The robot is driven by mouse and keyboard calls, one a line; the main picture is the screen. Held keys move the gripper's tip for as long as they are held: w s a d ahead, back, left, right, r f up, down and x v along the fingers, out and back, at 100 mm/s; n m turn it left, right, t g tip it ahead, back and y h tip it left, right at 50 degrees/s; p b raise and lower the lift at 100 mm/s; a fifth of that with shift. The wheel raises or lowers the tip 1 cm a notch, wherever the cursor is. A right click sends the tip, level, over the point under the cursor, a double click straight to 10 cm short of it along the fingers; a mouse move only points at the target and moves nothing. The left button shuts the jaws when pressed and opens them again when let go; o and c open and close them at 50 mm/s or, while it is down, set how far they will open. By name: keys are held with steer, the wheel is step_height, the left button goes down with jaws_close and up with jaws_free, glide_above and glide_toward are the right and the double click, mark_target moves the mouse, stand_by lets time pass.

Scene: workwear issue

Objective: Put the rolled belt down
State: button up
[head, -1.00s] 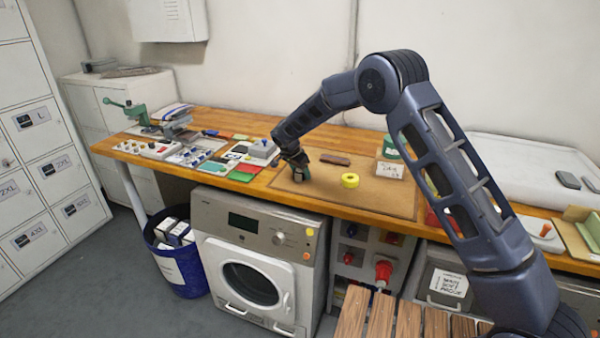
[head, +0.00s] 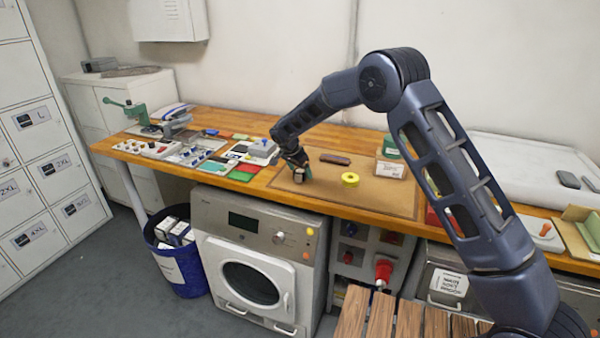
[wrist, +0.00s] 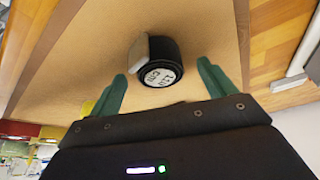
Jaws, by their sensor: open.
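The rolled belt (wrist: 166,62) is a short black roll with a pale end piece and a white printed label. In the wrist view it rests on the brown mat (wrist: 98,32), just beyond my fingertips and roughly in line with the space between them. My gripper (head: 299,168) has green fingers, which are spread apart with a clear space at the belt's sides. In the head view the gripper is low over the left part of the mat, and the belt shows only as a small dark and pale shape under it.
A yellow tape roll (head: 350,180), a brown flat block (head: 335,159) and a labelled box (head: 389,169) are to the right. Colored cards and small trays crowd the bench (head: 225,200) to the left. The front of the mat is clear.

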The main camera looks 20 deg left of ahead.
steer(key=v, duration=1.1)
steer(key=shift+s, duration=0.1)
steer(key=w+d+r, duration=0.3)
steer(key=d+r, duration=0.3)
steer(key=d, duration=0.4)
steer(key=w+d+r, duration=0.2)
steer(key=d+r, duration=0.4)
steer(key=d, duration=0.4)
steer(key=s+d+r+n+y, duration=0.15)
steer(key=d+r, duration=0.25)
steer(key=d, duration=0.7)
steer(key=s+d+r+n, duration=0.1)
steer(key=s+d+r, duration=0.25)
steer(key=d, duration=0.75)
steer(key=s+d+r, duration=0.1)
steer(key=s+d, duration=0.4)
steer(key=d, duration=0.3)
steer(key=s+d+r, duration=0.2)
steer(key=s+d, duration=0.3)
steer(key=d, duration=0.3)
steer(key=s+d+f+n, duration=0.1)
steer(key=s+d+f, duration=0.1)
steer(key=s+d, duration=0.3)
steer(key=s+d+f+n, duration=0.1)
steer(key=s+d+f, duration=0.2)
steer(key=s, duration=0.8)
steer(key=shift+d+f+t, duration=0.15)
steer(key=shift+d+t, duration=0.15)
steer(key=shift+d, duration=0.6)
